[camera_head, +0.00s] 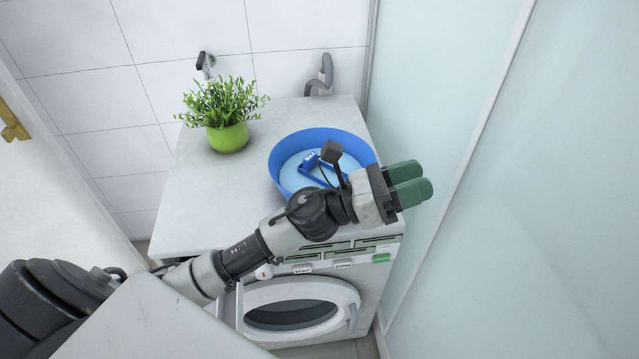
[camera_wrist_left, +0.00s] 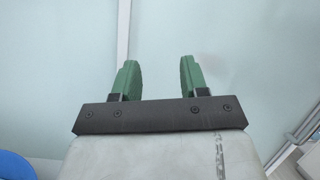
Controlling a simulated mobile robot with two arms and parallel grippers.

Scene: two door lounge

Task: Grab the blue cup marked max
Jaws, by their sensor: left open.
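No cup with a readable "max" mark can be made out. A round blue basin (camera_head: 281,165) sits on top of the washing machine, with a lighter blue inside. A small blue item with a pale mark (camera_head: 311,160) is in it; its kind and mark are too small to tell. My left gripper (camera_head: 417,181) has green fingers and is in front of and right of the basin, pointing right. In the left wrist view its fingers (camera_wrist_left: 159,78) are apart with nothing between them. My left forearm and wrist hide the basin's near right part. My right gripper is not in view.
A green potted plant (camera_head: 228,138) stands left of the basin on the white machine top (camera_head: 190,205). The machine's round door (camera_head: 300,305) is below. A pale glass panel (camera_head: 480,230) rises close on the right. A tiled wall (camera_head: 100,100) is behind.

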